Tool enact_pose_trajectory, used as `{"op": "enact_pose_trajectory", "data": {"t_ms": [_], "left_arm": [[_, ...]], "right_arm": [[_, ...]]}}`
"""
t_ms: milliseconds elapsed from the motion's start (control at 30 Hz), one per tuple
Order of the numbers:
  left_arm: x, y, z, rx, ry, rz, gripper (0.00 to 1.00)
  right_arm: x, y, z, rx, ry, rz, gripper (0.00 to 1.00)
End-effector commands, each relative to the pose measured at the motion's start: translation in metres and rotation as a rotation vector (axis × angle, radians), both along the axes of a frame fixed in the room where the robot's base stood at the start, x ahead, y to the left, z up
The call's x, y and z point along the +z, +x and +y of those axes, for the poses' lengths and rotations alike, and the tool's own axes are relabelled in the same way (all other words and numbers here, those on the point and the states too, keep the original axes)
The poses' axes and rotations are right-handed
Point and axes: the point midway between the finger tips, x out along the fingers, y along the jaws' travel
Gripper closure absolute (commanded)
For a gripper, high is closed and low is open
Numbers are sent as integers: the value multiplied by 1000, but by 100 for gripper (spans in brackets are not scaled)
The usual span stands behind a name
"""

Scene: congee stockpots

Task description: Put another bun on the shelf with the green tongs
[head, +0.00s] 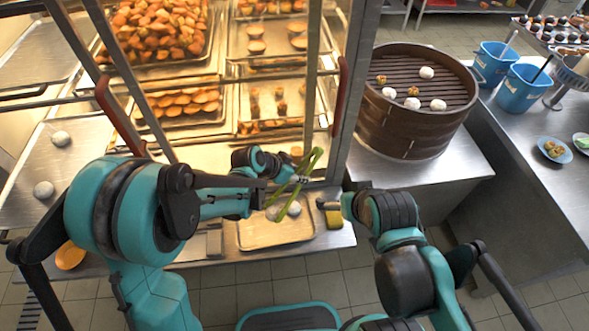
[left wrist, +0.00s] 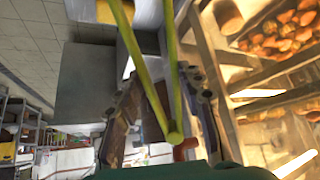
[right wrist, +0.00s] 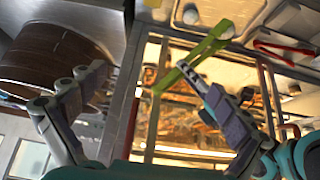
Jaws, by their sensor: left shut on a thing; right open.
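My left gripper (head: 283,172) is shut on the green tongs (head: 307,163), in front of the glass display shelf with its trays (head: 232,100). The tongs' two arms are spread in a V in the left wrist view (left wrist: 153,88); their tips are cut off there. Two white buns (head: 294,208) (head: 273,213) lie on the metal tray (head: 262,240) below the tongs. I cannot tell whether the tongs touch a bun. My right gripper (right wrist: 138,80) is open and empty, right of the tongs in the head view. The tongs also cross the right wrist view (right wrist: 205,48).
A round bamboo steamer (head: 402,138) with several buns stands at the right. Blue buckets (head: 522,90) stand beyond it. A yellow sponge (head: 333,218) lies right of the tray. Loose buns (head: 61,138) lie on the left counter. Red tongs (right wrist: 285,51) show in the right wrist view.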

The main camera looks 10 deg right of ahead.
Motion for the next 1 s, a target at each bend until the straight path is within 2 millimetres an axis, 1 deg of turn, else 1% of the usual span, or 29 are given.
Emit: {"op": "enact_pose_trajectory", "data": {"t_ms": [133,300,367,400,467,567,667,767,800,867,900,967,1000], "left_arm": [[14,0,1,3,0,0,99],[42,1,4,16,0,0,99],[53,1,8,31,0,0,99],[60,1,15,52,0,1,99],[64,1,27,98,3,2,99],[61,2,57,204,5,3,99],[55,0,92,334,6,4,99],[49,-6,133,488,7,5,99],[47,-9,151,554,7,5,99],[44,-15,178,658,7,5,99],[42,-20,195,723,6,5,99],[40,-27,218,815,6,3,99],[39,-32,231,867,6,2,99]], "right_arm": [[9,0,0,0,0,0,0],[27,0,0,0,0,0,0],[34,0,0,0,0,0,0],[37,0,0,0,0,0,0],[39,0,0,0,0,0,0],[33,0,0,0,0,0,0],[26,0,0,0,0,0,0],[19,0,0,0,0,0,0],[16,0,0,0,0,0,0],[11,0,0,0,0,0,0],[9,0,0,0,0,0,5],[5,0,0,0,0,0,21],[3,0,0,0,0,0,32]]}}
